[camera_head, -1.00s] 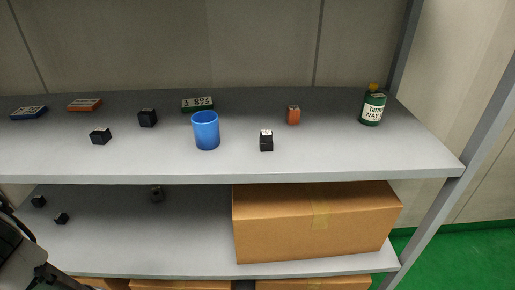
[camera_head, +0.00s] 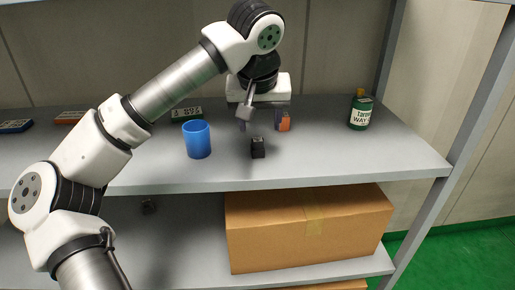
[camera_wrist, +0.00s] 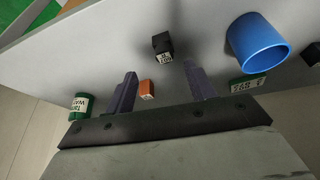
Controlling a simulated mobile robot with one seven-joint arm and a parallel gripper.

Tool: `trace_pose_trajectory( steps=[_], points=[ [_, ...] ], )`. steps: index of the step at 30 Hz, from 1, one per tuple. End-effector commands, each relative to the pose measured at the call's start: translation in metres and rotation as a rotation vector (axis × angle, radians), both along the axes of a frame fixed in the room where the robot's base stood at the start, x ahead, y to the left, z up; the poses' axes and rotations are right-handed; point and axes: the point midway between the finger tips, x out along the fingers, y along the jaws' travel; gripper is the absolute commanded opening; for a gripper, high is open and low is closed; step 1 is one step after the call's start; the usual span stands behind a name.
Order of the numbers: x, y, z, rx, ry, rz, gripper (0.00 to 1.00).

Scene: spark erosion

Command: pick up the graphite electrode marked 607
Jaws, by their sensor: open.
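A small black block with a white label on top (camera_head: 258,148) stands on the upper shelf, right of the blue cup. It also shows in the wrist view (camera_wrist: 162,44), where its label is too small to read surely. My gripper (camera_head: 262,118) is open and empty, its fingers pointing down, above and behind this block. In the wrist view, the block lies beyond the fingertips of my gripper (camera_wrist: 160,70), between their lines and apart from both. Another black block (camera_wrist: 312,53) shows at the right edge of the wrist view.
A blue cup (camera_head: 197,139) stands left of the block. An orange box (camera_head: 284,124) is close to my right finger. A green box (camera_head: 187,114) and green bottle (camera_head: 360,110) stand farther off.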

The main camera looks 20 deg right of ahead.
Motion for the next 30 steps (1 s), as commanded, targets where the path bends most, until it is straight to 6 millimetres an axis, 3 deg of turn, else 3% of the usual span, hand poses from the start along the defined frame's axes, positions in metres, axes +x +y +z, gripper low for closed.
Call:
trace_pose_trajectory(
  steps=[21, 30],
  points=[
    [0.031, -0.007, -0.066, 0.031, -0.009, -0.003, 0.55],
    [0.032, -0.007, -0.069, 0.031, -0.011, -0.001, 0.52]
  ],
)
